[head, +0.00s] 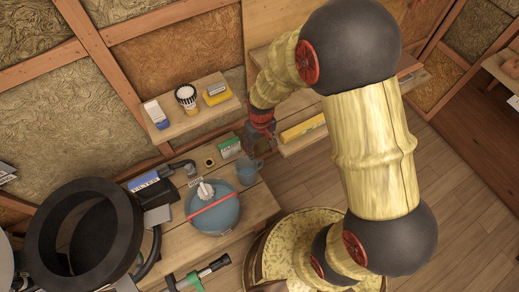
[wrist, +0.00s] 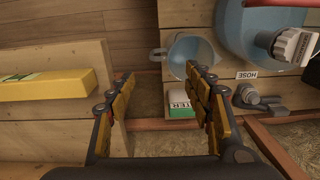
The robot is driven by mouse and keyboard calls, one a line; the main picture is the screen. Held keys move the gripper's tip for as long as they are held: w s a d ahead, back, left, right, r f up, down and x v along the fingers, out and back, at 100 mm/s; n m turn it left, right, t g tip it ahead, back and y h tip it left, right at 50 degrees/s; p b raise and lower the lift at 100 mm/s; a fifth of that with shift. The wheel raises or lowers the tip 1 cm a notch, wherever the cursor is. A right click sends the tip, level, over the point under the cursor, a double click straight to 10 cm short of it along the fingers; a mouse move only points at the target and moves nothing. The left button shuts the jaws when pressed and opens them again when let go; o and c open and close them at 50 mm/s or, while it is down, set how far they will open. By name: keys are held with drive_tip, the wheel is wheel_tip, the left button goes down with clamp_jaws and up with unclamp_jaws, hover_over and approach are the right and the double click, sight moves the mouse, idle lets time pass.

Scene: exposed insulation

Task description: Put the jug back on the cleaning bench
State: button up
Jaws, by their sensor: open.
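The small blue-grey jug (head: 248,173) stands upright at the far right of the wooden bench (head: 262,205), near its edge. In the wrist view the jug (wrist: 192,48) shows its open mouth, with its handle toward the left. My gripper (head: 262,146) is just behind and above the jug in the head view. In the wrist view my gripper (wrist: 160,78) is open, its two fingers well apart with nothing between them. The right fingertip overlaps the jug's lower edge in that picture; whether it touches cannot be told.
A blue round vessel (head: 213,211) with a red band stands left of the jug. A green-and-white box (head: 229,148) lies close behind it. A yellow box (head: 303,129) lies on a wooden shelf to the right. A big black ring (head: 122,215) fills the bench's left.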

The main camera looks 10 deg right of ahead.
drive_tip(key=s+d+r+m+t, duration=0.1)
drive_tip(key=d+r, duration=0.1)
drive_tip(key=r, duration=0.8)
drive_tip(key=s+d+r+t, duration=0.1)
drive_tip(key=d+r+t, duration=0.1)
drive_tip(key=r, duration=0.9)
drive_tip(key=s+d+r+m+t, duration=0.2)
drive_tip(key=s+d+r, duration=0.1)
drive_tip(key=s+r, duration=1)
drive_tip(key=shift+d+t, duration=0.3)
drive_tip(key=shift+w+a, duration=0.1)
drive_tip(key=shift+a, duration=0.05)
